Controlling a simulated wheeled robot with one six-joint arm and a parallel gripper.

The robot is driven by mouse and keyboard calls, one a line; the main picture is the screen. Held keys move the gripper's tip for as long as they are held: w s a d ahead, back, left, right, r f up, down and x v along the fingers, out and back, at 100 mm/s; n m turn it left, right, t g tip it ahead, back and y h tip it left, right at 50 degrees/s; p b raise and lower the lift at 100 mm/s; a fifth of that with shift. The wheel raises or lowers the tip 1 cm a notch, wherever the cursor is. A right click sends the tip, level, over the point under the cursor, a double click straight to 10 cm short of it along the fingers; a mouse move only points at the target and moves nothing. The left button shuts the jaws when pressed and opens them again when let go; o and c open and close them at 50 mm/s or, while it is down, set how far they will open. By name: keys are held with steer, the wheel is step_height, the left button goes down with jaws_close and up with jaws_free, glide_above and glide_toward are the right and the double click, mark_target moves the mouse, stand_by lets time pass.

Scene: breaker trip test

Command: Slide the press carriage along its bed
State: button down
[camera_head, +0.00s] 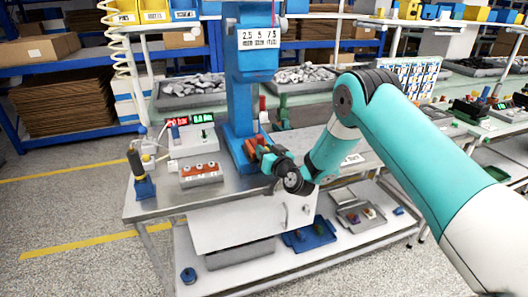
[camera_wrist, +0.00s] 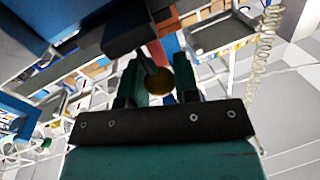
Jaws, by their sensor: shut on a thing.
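The blue press (camera_head: 240,95) stands at the back of the steel bench, with a number sign on its upper part. My gripper (camera_head: 262,153) is low in front of the press column, beside red-orange parts at its foot. In the wrist view my gripper (camera_wrist: 158,88) has its two fingers on either side of a round, brass-coloured knob (camera_wrist: 158,80) and is shut on it. A thin rod runs from the knob up to a dark block (camera_wrist: 128,28). My arm and gripper hide much of the press foot, so I cannot make out the carriage and its bed clearly.
Left of the press are a box with lit displays (camera_head: 190,135), a grey block with orange parts (camera_head: 201,173) and a dark-handled tool in a blue stand (camera_head: 140,175). Grey bins of metal parts (camera_head: 189,90) stand behind.

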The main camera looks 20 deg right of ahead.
steer(key=c, duration=1.2)
jaws_free()
steer(key=shift+a, duration=0.25)
steer(key=shift+o, duration=0.3)
steer(key=shift+a, duration=0.1)
steer(key=shift+s+d+f+b, duration=0.2)
steer(key=shift+s+d+b, duration=0.15)
steer(key=shift+s+b, duration=0.35)
steer(key=b+v, duration=1.6)
steer(key=b, duration=0.1)
steer(key=shift+r+b, duration=0.2)
steer(key=shift+b, duration=0.15)
